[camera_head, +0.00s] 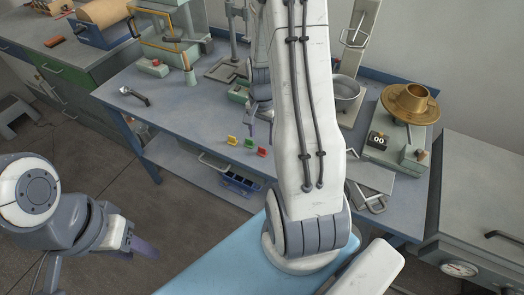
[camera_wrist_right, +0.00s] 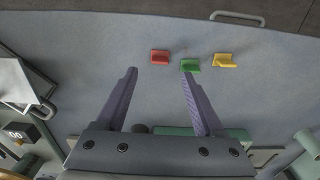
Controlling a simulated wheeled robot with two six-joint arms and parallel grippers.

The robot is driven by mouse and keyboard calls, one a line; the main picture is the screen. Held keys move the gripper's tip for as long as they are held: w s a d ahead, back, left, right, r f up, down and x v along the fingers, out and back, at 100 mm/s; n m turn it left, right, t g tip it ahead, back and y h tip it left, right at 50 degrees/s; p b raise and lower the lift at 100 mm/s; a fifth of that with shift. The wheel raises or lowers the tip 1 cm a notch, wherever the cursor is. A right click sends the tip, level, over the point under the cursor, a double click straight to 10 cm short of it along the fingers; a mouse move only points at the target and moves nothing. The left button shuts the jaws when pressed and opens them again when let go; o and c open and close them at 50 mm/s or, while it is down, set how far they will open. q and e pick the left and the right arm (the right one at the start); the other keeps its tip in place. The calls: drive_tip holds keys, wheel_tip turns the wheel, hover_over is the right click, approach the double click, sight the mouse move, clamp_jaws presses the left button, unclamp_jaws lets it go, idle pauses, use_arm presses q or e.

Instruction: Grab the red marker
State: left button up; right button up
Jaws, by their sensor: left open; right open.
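The red marker (camera_head: 262,152) is a small red piece on the blue-grey bench top near its front edge, beside the right arm in the head view. In the right wrist view the red marker (camera_wrist_right: 160,57) shows just beyond the gap between my right fingertips. My right gripper (camera_wrist_right: 159,73) is open and empty, its two purple fingers apart; in the head view it is mostly hidden behind my right arm. A green marker (camera_wrist_right: 190,65) and a yellow marker (camera_wrist_right: 225,60) stand beside the red one. My left gripper (camera_head: 146,249) is open and empty, off the bench at lower left.
A black-handled tool (camera_head: 134,96) lies at the bench's left. A metal pot (camera_head: 347,91), a brass dish (camera_head: 408,101) on a scale and a stand stand to the right and back. Bench left of the markers is clear.

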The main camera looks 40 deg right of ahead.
sight(262, 148)
drive_tip(key=shift+f+p, duration=0.4)
drive_tip(key=shift+f, duration=2.2)
clamp_jaws()
